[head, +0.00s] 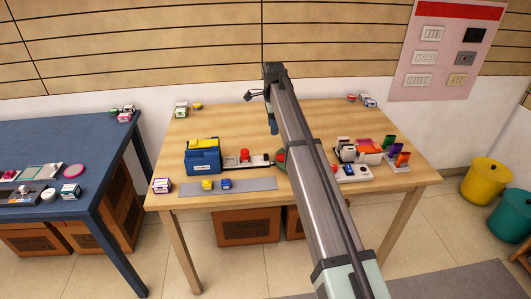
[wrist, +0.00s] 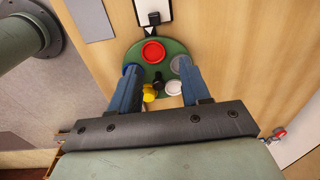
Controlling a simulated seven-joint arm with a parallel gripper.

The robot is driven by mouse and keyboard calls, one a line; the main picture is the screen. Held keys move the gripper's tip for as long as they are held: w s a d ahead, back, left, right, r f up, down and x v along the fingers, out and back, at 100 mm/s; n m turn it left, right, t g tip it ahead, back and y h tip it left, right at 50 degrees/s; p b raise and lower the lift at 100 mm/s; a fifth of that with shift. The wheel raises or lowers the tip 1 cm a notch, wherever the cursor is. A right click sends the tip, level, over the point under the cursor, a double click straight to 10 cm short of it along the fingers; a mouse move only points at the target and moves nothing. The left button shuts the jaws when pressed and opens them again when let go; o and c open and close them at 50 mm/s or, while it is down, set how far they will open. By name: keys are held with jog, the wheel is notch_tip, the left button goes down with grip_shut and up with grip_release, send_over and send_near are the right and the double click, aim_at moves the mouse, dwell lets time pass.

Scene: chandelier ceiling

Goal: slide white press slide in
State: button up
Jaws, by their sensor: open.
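A pale strip with dark parts (head: 259,161), which may be the white press slide, lies on the wooden table between a red button (head: 245,155) and a green disc (head: 281,157). In the wrist view a white plate with a dark border (wrist: 152,10), perhaps the same part, shows at the top edge, its near end close to the green disc (wrist: 146,48). My gripper (wrist: 158,67) is open, with its blue fingers apart above the green disc and nothing gripped between them. In the head view my arm hides part of the disc; one blue finger (head: 272,127) seems to show.
A blue box (head: 203,160) stands left of the strip. White holders (head: 346,150) and coloured items stand at right. The table's back middle is mostly clear.

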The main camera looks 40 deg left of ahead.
aim_at(265, 154)
jog(key=shift+g, duration=0.3)
jog(key=f, duration=0.4)
jog(key=s+a+f, duration=0.1)
jog(key=f, duration=0.3)
jog(key=s+a+f, duration=0.1)
jog(key=f, duration=0.4)
jog(key=shift+a, duration=0.1)
jog(key=shift+c, duration=0.2)
grip_shut()
